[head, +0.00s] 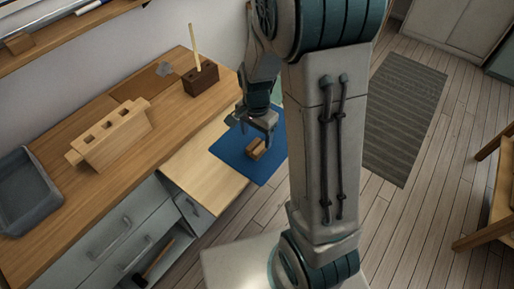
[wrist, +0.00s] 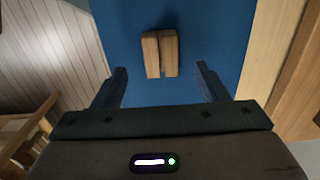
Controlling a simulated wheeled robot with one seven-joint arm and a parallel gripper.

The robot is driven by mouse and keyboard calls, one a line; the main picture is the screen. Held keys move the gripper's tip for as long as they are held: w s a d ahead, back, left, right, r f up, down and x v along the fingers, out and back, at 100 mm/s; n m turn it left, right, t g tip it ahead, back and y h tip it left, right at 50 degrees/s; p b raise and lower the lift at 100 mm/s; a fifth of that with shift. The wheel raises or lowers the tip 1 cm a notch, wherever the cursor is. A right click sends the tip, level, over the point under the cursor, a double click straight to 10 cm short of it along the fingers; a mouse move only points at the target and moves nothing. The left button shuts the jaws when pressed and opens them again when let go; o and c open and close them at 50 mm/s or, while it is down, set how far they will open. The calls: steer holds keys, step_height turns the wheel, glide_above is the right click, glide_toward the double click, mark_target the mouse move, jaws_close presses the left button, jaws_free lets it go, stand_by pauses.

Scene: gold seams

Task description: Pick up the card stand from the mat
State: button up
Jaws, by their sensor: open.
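The card stand (head: 256,149) is a small light-brown wooden block with a slot along it. It sits on the blue mat (head: 232,150) on a pale wooden surface. In the wrist view the card stand (wrist: 160,53) lies on the mat (wrist: 205,25), ahead of the fingertips and roughly centred between them. My gripper (head: 258,130) is above the mat, close to the card stand in the head view. In the wrist view my gripper (wrist: 161,80) is open, with nothing between its fingers. Whether a finger touches the stand cannot be told.
On the wooden counter are a slotted wooden rack (head: 112,135), a grey tray (head: 27,190) and a dark block (head: 201,79) holding a pale stick. Drawers (head: 110,245) are below. A striped rug (head: 405,115) lies on the floor at right, near a wooden stool (head: 490,200).

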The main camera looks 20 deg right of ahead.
mark_target(257, 144)
steer(key=shift+w+f+p, duration=0.1)
steer(key=shift+f+p, duration=0.2)
steer(key=shift+f, duration=2.4)
steer(key=c, duration=1.1)
